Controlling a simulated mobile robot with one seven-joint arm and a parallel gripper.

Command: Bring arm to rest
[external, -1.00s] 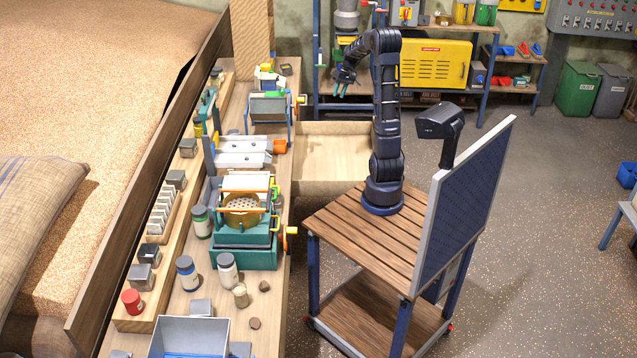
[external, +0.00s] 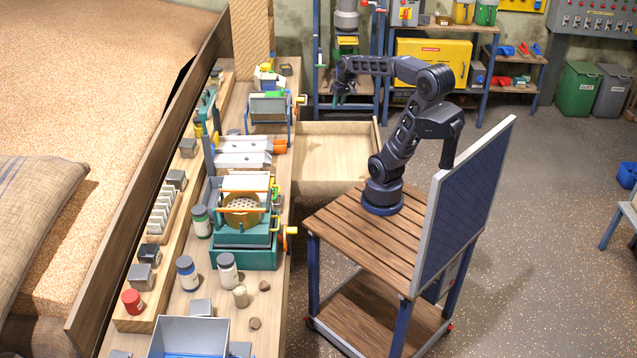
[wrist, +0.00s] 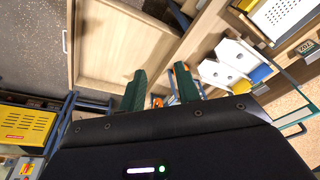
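My arm (external: 405,130) stands on the slatted wooden top of my cart, bent at the elbow, with its forearm reaching left. My gripper (external: 340,98) hangs at the end of the forearm, pointing down, above the far end of the open wooden drawer (external: 330,158). In the wrist view the two green fingers of my gripper (wrist: 161,88) are apart, with nothing held between them. The drawer (wrist: 120,45) shows beyond the fingers in that view, and its visible floor is bare.
The workbench on the left carries a teal sieve machine (external: 243,225), a small hopper (external: 268,107), jars and blocks. A shelf with a yellow cabinet (external: 432,63) stands behind my arm. The speckled floor (external: 540,200) to the right is mostly clear.

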